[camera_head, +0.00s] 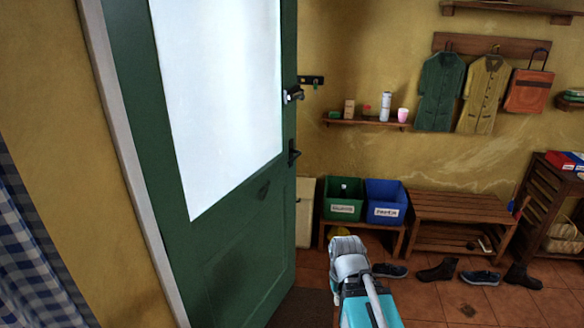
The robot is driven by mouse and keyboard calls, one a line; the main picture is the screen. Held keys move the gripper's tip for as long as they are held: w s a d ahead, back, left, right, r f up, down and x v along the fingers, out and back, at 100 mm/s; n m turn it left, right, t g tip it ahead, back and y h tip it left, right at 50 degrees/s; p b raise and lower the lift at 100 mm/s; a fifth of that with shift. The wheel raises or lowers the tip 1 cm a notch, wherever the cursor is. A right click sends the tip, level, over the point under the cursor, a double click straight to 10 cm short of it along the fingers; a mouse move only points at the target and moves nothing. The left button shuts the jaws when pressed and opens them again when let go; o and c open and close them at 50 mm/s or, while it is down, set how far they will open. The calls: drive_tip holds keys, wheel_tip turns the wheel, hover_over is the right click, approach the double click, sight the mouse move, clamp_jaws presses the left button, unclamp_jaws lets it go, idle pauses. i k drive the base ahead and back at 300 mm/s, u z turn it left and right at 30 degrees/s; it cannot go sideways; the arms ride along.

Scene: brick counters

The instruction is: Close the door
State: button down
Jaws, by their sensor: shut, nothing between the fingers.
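The green door (235,250) with a large frosted white pane (215,90) fills the left half of the head view. Its left side runs along a pale grey frame post (122,130). Its right edge stands free, with the room showing past it, so the door stands open. A lock fitting (292,95) and a dark lever handle (293,154) sit near that free edge. Grey and teal parts of my arm rise from the bottom middle, to the right of the door in the picture. No gripper fingers show, and I see no contact with the door.
Green (342,200) and blue (386,203) bins stand on a low stand by the wall. A slatted bench (465,206) is to their right, with several shoes on the tiled floor (440,300). A shelf (367,124) and hanging coats are above. A checked curtain (35,260) hangs far left.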

sight(232, 265)
drive_tip(key=z, duration=0.2)
drive_tip(key=i, duration=1.1)
drive_tip(key=z, duration=0.2)
